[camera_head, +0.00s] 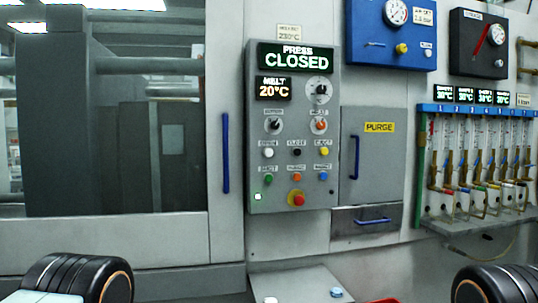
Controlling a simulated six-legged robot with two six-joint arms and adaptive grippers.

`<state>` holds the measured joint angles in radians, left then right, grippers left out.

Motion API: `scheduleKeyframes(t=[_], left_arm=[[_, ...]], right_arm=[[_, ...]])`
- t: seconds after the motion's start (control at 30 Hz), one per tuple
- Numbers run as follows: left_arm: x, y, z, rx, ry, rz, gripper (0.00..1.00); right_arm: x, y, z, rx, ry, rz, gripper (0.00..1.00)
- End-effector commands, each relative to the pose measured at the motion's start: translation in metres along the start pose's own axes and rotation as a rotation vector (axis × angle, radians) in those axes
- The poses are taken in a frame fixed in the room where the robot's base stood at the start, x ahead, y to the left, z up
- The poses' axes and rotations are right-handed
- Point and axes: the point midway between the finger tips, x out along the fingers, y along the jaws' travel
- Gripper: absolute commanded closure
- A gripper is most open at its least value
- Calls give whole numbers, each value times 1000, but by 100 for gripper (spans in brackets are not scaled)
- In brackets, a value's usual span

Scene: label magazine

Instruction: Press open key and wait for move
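The grey control panel (291,130) is fixed to the machine front. Its screen (295,57) reads "PRESS CLOSED". The open key (268,152) is a white round button at the left of the upper button row, under a small label. The black close key (297,152) and the yellow eject key (325,151) sit to its right. A smaller display (273,88) reads "MELT 20°C". Neither of my grippers is in view. Only black ribbed parts of my arms show at the bottom left and bottom right corners, well below the panel. Nothing covers the keys.
A red stop button (297,198) sits low on the panel. A large window (110,120) with a blue handle (225,152) is at left. A purge door (372,160) and tube flow meters (480,160) are at right. A grey surface (300,284) lies below the panel.

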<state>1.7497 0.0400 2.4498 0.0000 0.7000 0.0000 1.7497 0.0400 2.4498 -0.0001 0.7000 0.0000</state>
Motion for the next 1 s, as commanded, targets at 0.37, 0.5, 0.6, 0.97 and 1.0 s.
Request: scheduleKeyframes(t=[0.37, 0.5, 0.6, 0.97, 1.0], left_arm=[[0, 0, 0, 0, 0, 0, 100], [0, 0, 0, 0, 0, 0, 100], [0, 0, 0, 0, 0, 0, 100], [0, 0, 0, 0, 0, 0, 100], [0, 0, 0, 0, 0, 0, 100]], right_arm=[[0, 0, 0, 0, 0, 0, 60], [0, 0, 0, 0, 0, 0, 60], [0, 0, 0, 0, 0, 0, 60], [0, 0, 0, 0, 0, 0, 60], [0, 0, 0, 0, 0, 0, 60]])
